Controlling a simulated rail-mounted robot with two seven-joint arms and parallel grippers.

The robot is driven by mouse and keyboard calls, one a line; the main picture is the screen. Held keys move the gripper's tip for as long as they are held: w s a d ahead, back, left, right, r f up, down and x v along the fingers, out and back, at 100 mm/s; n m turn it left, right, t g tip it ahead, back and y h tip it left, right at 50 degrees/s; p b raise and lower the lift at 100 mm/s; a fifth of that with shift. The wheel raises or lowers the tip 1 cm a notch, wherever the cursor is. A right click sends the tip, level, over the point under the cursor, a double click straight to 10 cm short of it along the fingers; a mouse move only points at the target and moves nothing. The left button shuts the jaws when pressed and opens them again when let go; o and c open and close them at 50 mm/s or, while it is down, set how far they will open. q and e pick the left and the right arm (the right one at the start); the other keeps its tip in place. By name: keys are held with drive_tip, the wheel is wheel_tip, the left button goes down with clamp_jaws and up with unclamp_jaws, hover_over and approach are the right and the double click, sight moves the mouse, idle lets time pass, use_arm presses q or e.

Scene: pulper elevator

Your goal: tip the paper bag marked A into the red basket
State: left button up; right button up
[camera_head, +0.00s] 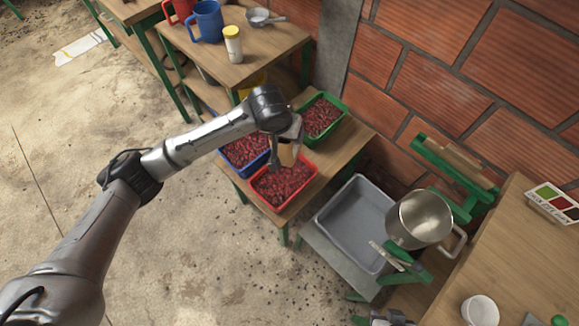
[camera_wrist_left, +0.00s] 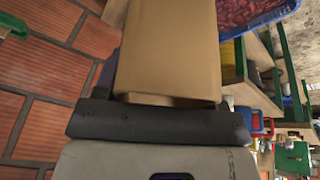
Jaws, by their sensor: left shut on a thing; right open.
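The red basket (camera_head: 312,173) stands on a low wooden table in the head view, filled with dark red cherries. My left gripper (camera_head: 284,142) is over its back part, shut on a brown paper bag (camera_head: 287,155), of which only a small part shows. In the left wrist view the bag (camera_wrist_left: 168,50) fills the middle, held at the gripper's dark fingers (camera_wrist_left: 160,120). No letter shows on it, and its mouth and contents are hidden. My right gripper (camera_head: 390,318) is open at the bottom edge, partly cut off and apart from the basket.
A blue basket (camera_head: 230,160) and a green basket (camera_head: 342,104), both with cherries, stand beside the red one. A grey tub (camera_head: 352,222) and a steel pot (camera_head: 420,218) are to the right. Mugs stand on the back table. A brick wall bounds the right.

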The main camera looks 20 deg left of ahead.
use_arm(q)
wheel_tip(320, 180, down, 22)
drive_tip(key=n+g+h+b, duration=0.5)
drive_tip(key=g+h+b, duration=0.3)
drive_tip(key=h+b, duration=1)
drive_tip(key=b, duration=0.3)
idle(0.6)
drive_tip(key=shift+d+f, duration=0.1)
idle(0.5)
idle(0.8)
